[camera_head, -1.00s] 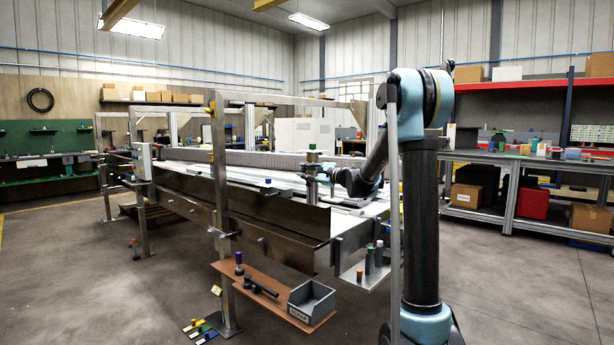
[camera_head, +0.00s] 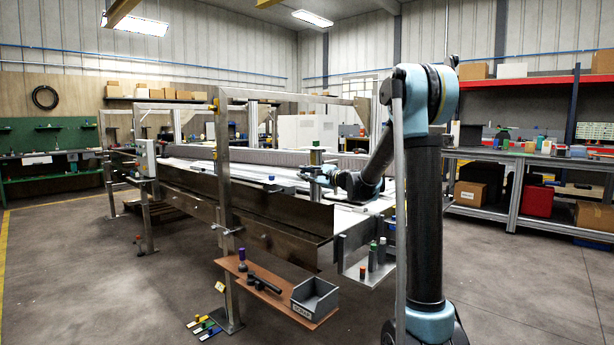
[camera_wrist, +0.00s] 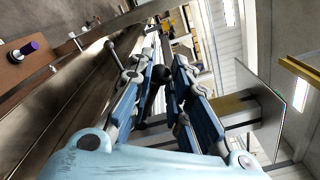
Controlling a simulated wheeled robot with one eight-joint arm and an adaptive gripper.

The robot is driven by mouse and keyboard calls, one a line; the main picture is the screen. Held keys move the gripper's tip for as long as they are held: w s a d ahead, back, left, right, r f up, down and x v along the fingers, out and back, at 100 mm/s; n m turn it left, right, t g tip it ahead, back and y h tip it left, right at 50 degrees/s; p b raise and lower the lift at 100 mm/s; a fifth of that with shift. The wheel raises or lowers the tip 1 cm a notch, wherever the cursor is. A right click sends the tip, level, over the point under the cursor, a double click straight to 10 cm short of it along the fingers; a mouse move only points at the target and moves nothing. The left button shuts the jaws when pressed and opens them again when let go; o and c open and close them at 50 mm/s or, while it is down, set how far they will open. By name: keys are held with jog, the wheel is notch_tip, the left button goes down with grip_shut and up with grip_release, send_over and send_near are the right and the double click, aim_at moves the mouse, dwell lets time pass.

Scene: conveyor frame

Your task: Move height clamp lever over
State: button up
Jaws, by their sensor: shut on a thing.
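My gripper (camera_head: 312,174) reaches over the conveyor frame (camera_head: 285,215) from the right, beside an upright post with a green top (camera_head: 316,156). In the wrist view my gripper (camera_wrist: 163,72) has its two blue-padded fingers on either side of a dark rounded knob (camera_wrist: 157,76), which appears to be the clamp lever's end. The fingers are shut on it. The rest of the lever is largely hidden by the fingers. In the head view the lever is too small to make out.
A brown shelf (camera_head: 240,267) with a grey bin (camera_head: 315,298) hangs on the near side of the frame. A small plate with upright cylinders (camera_head: 373,258) sits near my arm. Tall frame posts (camera_head: 224,180) stand at the left.

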jog(key=shift+s+a+f, duration=0.2)
jog(key=shift+s+f, duration=0.05)
jog(key=shift+f, duration=0.4)
jog(key=shift+s+a+f, duration=0.2)
jog(key=shift+s+f, duration=0.05)
jog(key=shift+f, duration=0.35)
jog(key=shift+o, duration=0.3)
jog(key=shift+s+f, duration=0.1)
jog(key=shift+f, duration=0.25)
jog(key=shift+o, duration=0.2)
jog(key=shift+f, duration=0.1)
jog(key=shift+o, duration=0.4)
jog(key=shift+s+a+f, duration=0.1)
jog(key=shift+f, duration=0.45)
jog(key=o, duration=0.9)
